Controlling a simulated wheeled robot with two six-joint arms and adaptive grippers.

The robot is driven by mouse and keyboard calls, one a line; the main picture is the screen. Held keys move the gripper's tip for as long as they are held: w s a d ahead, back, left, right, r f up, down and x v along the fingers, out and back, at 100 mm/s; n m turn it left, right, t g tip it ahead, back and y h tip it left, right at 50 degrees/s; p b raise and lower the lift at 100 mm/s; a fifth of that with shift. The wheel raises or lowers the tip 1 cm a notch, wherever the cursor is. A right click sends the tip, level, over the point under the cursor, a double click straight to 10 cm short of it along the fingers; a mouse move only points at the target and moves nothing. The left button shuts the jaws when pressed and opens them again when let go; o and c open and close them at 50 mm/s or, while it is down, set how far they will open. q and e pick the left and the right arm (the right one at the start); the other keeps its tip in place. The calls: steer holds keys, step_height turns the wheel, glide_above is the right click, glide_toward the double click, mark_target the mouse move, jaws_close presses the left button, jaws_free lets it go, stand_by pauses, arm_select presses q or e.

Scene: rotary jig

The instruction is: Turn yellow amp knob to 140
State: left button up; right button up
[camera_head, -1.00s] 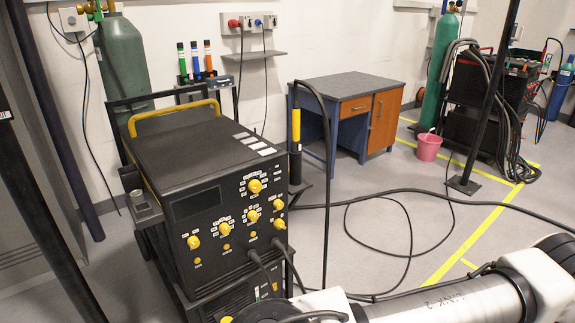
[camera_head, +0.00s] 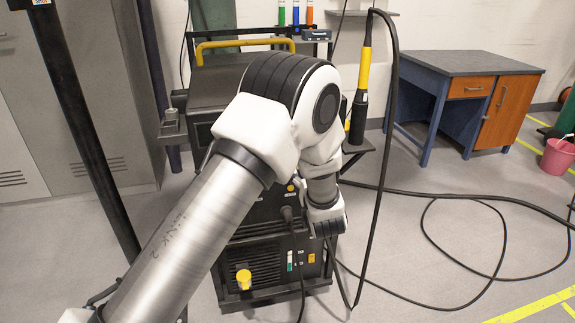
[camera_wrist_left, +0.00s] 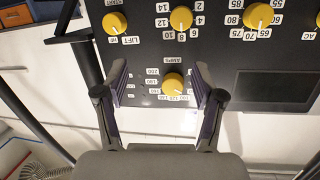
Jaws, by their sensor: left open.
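The yellow amp knob (camera_wrist_left: 173,83) shows in the left wrist view on the black panel, upside down, below the AMPS label. Its number scale runs around it, and I cannot read its setting surely. My left gripper (camera_wrist_left: 160,68) is open, with one finger on each side of the knob in the picture and gaps to both. The knob sits nearer the right finger. I cannot tell how far the fingertips are from the panel. In the head view my left arm covers most of the welding machine's front (camera_head: 262,262), and hides the amp knob. My right gripper is out of view.
Other yellow knobs, among them the LIFT knob (camera_wrist_left: 115,22) and a middle knob (camera_wrist_left: 181,18), sit close by, beside a dark display (camera_wrist_left: 272,88). A torch (camera_head: 361,85) and its cable hang right of the machine. A desk (camera_head: 470,65) stands farther right.

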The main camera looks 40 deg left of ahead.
arm_select(q)
step_height(320, 180, up, 7)
steer(key=w+a+n+y+b, duration=0.1)
steer(key=w+a+n+y, duration=0.1)
steer(key=n+y, duration=0.1)
steer(key=x, duration=0.7)
steer(key=shift+s+a, duration=0.1)
steer(key=shift+s, duration=0.1)
steer(key=c, duration=1.1)
